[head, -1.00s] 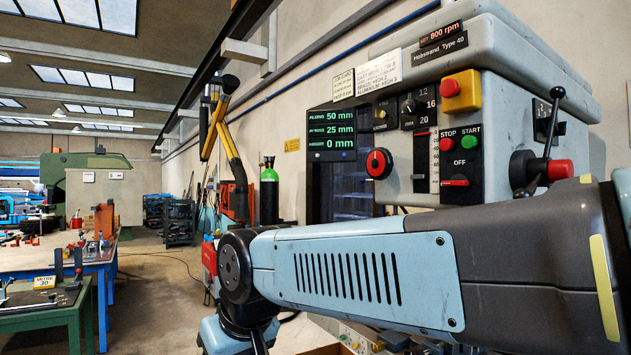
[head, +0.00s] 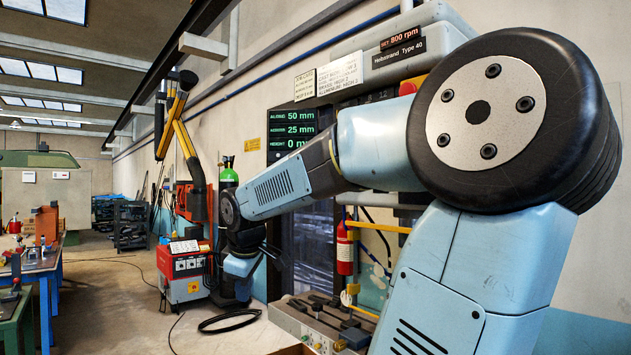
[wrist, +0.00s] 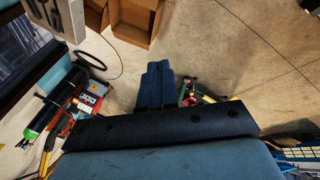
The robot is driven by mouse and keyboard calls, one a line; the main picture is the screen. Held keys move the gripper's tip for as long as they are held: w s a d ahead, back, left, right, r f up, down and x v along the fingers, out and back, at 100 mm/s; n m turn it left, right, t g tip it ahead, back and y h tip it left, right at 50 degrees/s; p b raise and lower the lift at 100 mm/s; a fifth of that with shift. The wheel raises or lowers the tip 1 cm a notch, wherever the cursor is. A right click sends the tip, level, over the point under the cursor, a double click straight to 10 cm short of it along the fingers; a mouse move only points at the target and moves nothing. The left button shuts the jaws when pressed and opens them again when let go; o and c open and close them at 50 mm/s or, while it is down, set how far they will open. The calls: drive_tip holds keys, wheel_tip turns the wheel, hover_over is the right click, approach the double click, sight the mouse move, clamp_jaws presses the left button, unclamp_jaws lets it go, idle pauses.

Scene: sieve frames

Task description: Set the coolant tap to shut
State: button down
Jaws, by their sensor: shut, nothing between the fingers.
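I cannot make out the coolant tap in either view. The machine's front, where control knobs and a lever sit, is mostly hidden behind my arm in the head view. A yellow pipe (head: 378,226) shows below the machine head, but I cannot tell whether a tap sits on it. My gripper (wrist: 158,65) shows in the wrist view with its two dark blue-grey fingers together and empty, above open floor. In the head view the wrist end of my arm hangs low, left of the machine, and the fingertips are not clear.
A fire extinguisher (head: 345,247) hangs near the pipe. Cardboard boxes (wrist: 132,22) lie on the floor.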

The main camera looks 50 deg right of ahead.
drive_tip(key=w+d+r+n+g+h, duration=0.1)
drive_tip(key=w+d+r+n+h, duration=0.3)
drive_tip(key=d, duration=0.5)
drive_tip(key=w+d+r+n+g+h, duration=0.25)
drive_tip(key=w+d+r, duration=0.25)
drive_tip(key=d, duration=0.5)
wheel_tip(320, 180, up, 18)
drive_tip(key=n+h, duration=0.5)
drive_tip(key=h, duration=0.2)
drive_tip(key=d+f, duration=0.2)
drive_tip(key=d, duration=1.2)
drive_tip(key=shift+w+d+f+g, duration=0.2)
drive_tip(key=shift+w+f+g, duration=0.1)
drive_tip(key=shift+w+g, duration=0.15)
drive_tip(key=shift+d, duration=0.1)
